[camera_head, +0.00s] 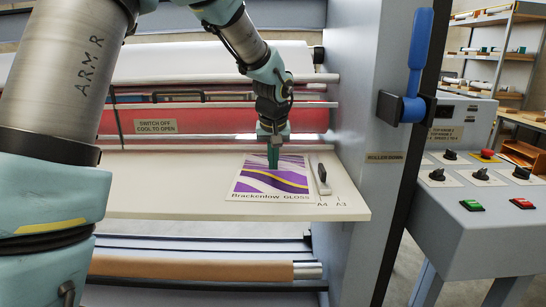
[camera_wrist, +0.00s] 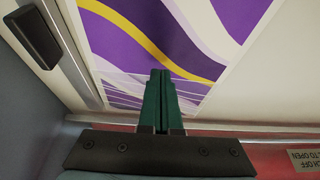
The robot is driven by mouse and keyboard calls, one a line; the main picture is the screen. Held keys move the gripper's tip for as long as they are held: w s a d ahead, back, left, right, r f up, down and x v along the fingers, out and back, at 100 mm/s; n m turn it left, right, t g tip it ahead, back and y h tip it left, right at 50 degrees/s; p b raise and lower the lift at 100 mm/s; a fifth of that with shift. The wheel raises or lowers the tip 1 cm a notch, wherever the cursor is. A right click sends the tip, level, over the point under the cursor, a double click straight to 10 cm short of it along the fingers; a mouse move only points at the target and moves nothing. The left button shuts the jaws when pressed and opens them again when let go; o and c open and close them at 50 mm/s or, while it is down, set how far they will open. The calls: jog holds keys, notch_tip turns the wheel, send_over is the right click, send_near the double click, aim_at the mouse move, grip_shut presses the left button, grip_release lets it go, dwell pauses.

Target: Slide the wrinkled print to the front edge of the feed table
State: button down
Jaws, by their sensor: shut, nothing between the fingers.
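The print (camera_head: 270,184) lies flat on the cream feed table (camera_head: 160,197), towards its right end. It has purple and white waves, a yellow stripe and the words "Brackenlow GLOSS". It also fills much of the wrist view (camera_wrist: 190,40). My gripper (camera_head: 273,165) points down over the rear part of the print, its green fingers closed together with nothing between them. In the wrist view the fingertips (camera_wrist: 160,75) overlap the print near its striped rear edge. I cannot tell whether they press on it. Any wrinkles are too small to make out.
A guide with a dark handle (camera_head: 321,175) stands just right of the print and shows in the wrist view (camera_wrist: 38,35). The red roller area (camera_head: 190,119) is behind the table. A blue lever (camera_head: 417,60) is on the right side panel. The table left of the print is clear.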

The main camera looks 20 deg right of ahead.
aim_at(274, 182)
jog(key=shift+f, duration=0.2)
jog(key=shift+f+b, duration=0.6)
jog(key=shift+s+f, duration=0.1)
dwell(0.7)
jog(key=shift+s+a+b, duration=0.1)
jog(key=shift+s+b, duration=0.1)
jog(key=shift+b, duration=0.1)
jog(key=shift+s+a+b, duration=0.35)
jog(key=shift+s, duration=0.5)
jog(key=shift+s+a+b, duration=0.3)
jog(key=shift+s+b, duration=0.05)
jog(key=shift+s, duration=0.45)
jog(key=shift+s+a+b, duration=0.35)
jog(key=shift+s+b, duration=0.05)
jog(key=shift+s, duration=0.5)
jog(key=shift+s+a+b, duration=0.35)
jog(key=shift+s+b, duration=0.05)
jog(key=shift+s, duration=0.5)
